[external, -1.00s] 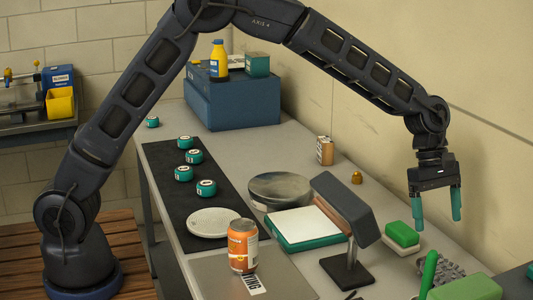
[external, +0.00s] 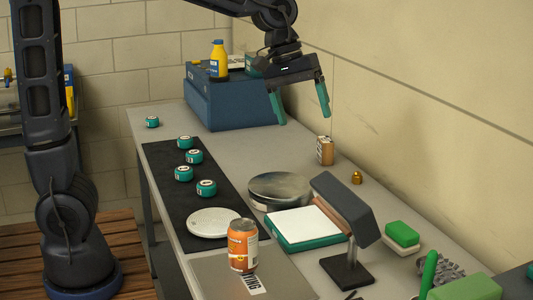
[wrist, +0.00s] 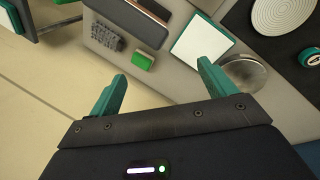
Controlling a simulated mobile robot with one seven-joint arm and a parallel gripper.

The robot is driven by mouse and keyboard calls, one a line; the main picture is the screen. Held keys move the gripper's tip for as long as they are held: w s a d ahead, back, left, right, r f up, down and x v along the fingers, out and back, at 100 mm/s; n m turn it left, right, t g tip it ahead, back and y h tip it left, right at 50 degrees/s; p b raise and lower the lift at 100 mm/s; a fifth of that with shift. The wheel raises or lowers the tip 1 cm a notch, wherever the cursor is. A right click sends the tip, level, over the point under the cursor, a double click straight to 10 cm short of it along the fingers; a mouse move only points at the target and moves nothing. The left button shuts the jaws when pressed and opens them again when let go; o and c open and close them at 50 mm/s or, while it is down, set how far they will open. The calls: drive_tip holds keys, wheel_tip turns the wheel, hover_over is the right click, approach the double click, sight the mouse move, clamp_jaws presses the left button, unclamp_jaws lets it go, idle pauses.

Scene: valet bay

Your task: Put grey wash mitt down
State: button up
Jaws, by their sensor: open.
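The grey wash mitt (external: 446,267) is a knobbly grey piece lying on the bench at the right, partly hidden behind a green upright handle. In the wrist view the mitt (wrist: 92,36) lies flat near the bench edge, next to a green-topped block. My gripper (external: 300,104) is open, its two teal fingers apart and empty. It hangs tilted above the far part of the bench, near the blue box and well away from the mitt. In the wrist view the space between the fingers (wrist: 160,72) holds nothing.
The blue box (external: 232,103) carries a yellow bottle (external: 218,62). A dark stand (external: 347,210), a white-topped teal pad (external: 300,226), an orange can (external: 242,246), a round tin (external: 279,189) and a green-and-white block (external: 402,236) occupy the bench. The wall runs along the right.

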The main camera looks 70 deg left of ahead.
drive_tip(key=s+a+f+m+t+y, duration=0.1)
drive_tip(key=s+a+m, duration=0.3)
drive_tip(key=s, duration=0.9)
drive_tip(key=s+a+f+m+t+y, duration=0.1)
drive_tip(key=s+a+m, duration=0.3)
drive_tip(key=s, duration=0.9)
drive_tip(key=a, duration=0.3)
drive_tip(key=shift+s+a+f+y, duration=0.2)
drive_tip(key=shift+s+f+y, duration=0.1)
